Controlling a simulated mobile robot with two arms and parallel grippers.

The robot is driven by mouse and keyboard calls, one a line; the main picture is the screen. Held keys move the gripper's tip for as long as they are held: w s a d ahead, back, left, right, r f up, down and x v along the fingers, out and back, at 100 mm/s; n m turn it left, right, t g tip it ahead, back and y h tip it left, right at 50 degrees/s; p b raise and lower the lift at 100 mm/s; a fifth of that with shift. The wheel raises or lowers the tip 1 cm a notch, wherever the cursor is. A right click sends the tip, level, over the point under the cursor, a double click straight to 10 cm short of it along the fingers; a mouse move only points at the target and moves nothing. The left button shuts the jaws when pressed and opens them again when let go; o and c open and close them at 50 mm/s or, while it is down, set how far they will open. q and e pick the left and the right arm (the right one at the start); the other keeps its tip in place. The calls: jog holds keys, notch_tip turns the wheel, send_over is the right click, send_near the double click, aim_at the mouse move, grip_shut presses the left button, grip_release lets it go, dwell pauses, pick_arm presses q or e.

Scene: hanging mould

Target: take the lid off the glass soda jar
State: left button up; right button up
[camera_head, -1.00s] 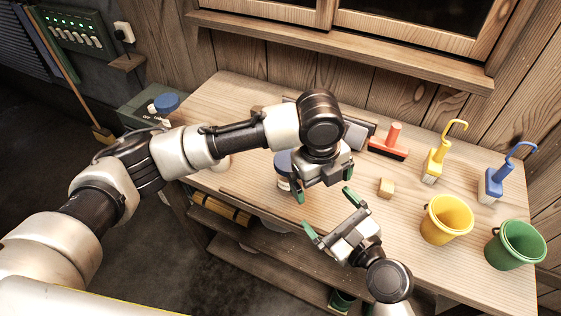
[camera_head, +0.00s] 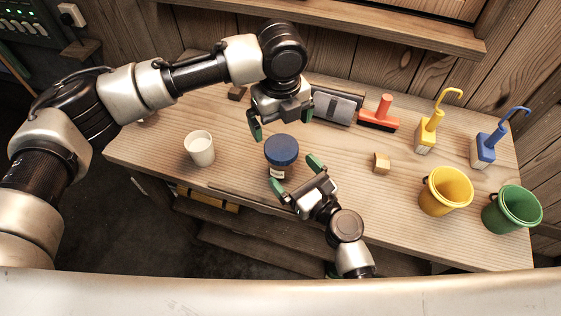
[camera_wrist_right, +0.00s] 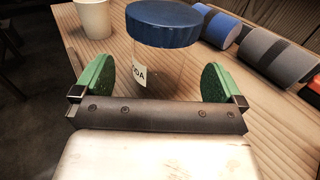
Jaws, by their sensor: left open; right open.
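The glass soda jar (camera_head: 277,171) stands upright on the wooden table with its blue lid (camera_head: 282,150) on top. In the right wrist view the clear jar (camera_wrist_right: 158,68) shows part of a label, and the blue lid (camera_wrist_right: 163,22) is on it. My left gripper (camera_head: 280,127) is open and empty, just above and behind the lid in the head view. My right gripper (camera_head: 294,178) is open, low at the jar's front right. In the wrist view its green fingers (camera_wrist_right: 158,83) stand either side of the jar, which is ahead of them; contact is not visible.
A white cup (camera_head: 200,148) stands left of the jar. Yellow and blue hooked tools stand behind the buckets.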

aim_at(282, 146)
pick_arm(q)
jog(key=shift+w, duration=0.1)
pick_arm(e)
jog(key=x, duration=0.5)
jog(key=shift+w+a, duration=0.1)
jog(key=shift+w, duration=0.05)
pick_arm(q)
jog(key=shift+d, duration=0.1)
jog(key=shift+r, duration=0.1)
pick_arm(e)
jog(key=c, duration=1.8)
pick_arm(q)
jog(key=shift+f, duration=4.1)
jog(key=c, duration=0.9)
jog(key=n, duration=0.6)
jog(key=shift+n, duration=0.3)
